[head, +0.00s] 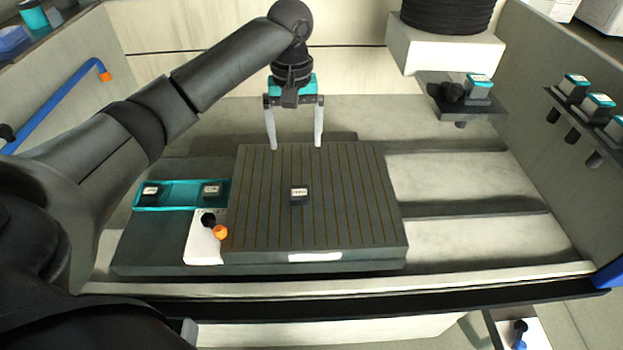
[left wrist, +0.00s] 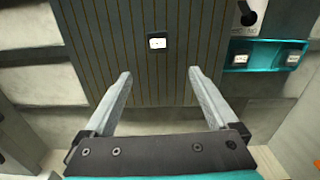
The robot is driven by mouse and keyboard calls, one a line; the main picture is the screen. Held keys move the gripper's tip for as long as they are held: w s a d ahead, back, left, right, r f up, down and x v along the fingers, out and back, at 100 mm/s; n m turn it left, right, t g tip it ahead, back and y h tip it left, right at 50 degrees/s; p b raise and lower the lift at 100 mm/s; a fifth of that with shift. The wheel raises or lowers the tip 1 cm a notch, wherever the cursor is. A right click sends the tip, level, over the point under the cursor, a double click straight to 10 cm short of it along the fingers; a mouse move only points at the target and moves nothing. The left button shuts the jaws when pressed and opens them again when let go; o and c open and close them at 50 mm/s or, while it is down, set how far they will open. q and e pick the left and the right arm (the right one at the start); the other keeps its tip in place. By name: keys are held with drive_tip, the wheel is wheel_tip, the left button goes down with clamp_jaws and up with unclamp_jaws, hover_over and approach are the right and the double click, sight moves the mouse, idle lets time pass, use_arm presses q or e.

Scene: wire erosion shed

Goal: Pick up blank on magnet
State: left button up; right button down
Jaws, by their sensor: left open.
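The blank (head: 299,195) is a small dark block with a white label on top. It sits alone near the middle of the magnet (head: 350,220), a dark flat plate with thin brown lines. The blank also shows in the left wrist view (left wrist: 157,43), ahead of and between the fingers. My left gripper (head: 296,146) is open and empty above the far edge of the magnet, apart from the blank. Its two pale fingers also show in the left wrist view (left wrist: 160,80). My right gripper is not in view.
A teal tray (head: 180,204) with two labelled blocks lies left of the magnet. A white box (head: 204,247) with a black knob and an orange knob stands beside the magnet. A block sits on a bracket (head: 465,105) at back right, and several more line the right wall.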

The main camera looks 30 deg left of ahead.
use_arm(q)
wheel_tip(320, 180, down, 5)
drive_tip(key=b, duration=0.2)
hover_over(299, 192)
drive_tip(key=f, duration=0.4)
drive_tip(key=shift+w+a+f, duration=0.1)
drive_tip(key=shift+a, duration=0.15)
drive_tip(key=shift+f, duration=0.4)
drive_tip(key=f, duration=0.5)
drive_tip(key=shift+d, duration=0.35)
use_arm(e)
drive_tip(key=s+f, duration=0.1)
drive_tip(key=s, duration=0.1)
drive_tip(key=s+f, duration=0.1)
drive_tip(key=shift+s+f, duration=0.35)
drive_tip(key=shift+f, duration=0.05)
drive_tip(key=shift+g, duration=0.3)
use_arm(q)
drive_tip(key=c, duration=0.3)
clamp_jaws()
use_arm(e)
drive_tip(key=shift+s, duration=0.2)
